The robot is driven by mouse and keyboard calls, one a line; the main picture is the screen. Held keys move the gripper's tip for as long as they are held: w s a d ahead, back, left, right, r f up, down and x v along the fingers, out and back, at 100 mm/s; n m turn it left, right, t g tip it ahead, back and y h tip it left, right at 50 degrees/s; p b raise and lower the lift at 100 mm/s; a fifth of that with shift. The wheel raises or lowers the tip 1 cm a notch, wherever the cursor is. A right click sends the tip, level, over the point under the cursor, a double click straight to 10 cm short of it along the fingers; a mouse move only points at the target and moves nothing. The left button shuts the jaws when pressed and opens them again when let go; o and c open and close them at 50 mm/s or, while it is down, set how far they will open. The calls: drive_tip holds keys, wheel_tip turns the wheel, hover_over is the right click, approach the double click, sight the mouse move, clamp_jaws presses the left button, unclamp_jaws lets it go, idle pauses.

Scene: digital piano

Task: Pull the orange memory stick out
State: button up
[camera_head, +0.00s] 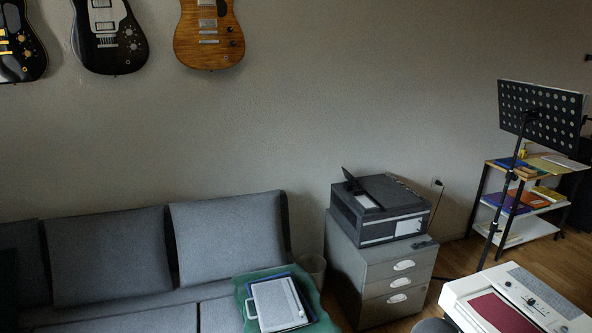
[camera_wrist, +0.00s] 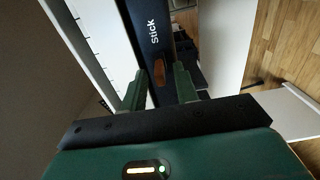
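In the wrist view my gripper (camera_wrist: 160,76) has its two green fingers spread apart in front of a dark panel (camera_wrist: 150,14) with the white word "Stick". A small, dim orange-brown piece (camera_wrist: 159,71), which looks like the memory stick, shows on this panel below the word. It lies between the finger directions, with visible gaps on both sides. I cannot tell how far beyond the fingertips it is. The white digital piano (camera_head: 520,300) is at the lower right of the head view, cut off by the frame. My gripper and the stick do not show there.
A music stand (camera_head: 540,115) rises behind the piano, near a shelf cart (camera_head: 520,205). A drawer cabinet (camera_head: 375,270) bears a black printer (camera_head: 380,208). A grey sofa (camera_head: 110,255) lies left. Wooden floor (camera_wrist: 295,45) shows at right in the wrist view.

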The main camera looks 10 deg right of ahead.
clamp_jaws()
drive_tip(key=shift+s+a, duration=0.15)
drive_tip(key=shift+a, duration=0.85)
idle(0.5)
drive_tip(key=a, duration=0.4)
drive_tip(key=shift+s+a, duration=0.35)
drive_tip(key=shift+a, duration=0.05)
idle(0.4)
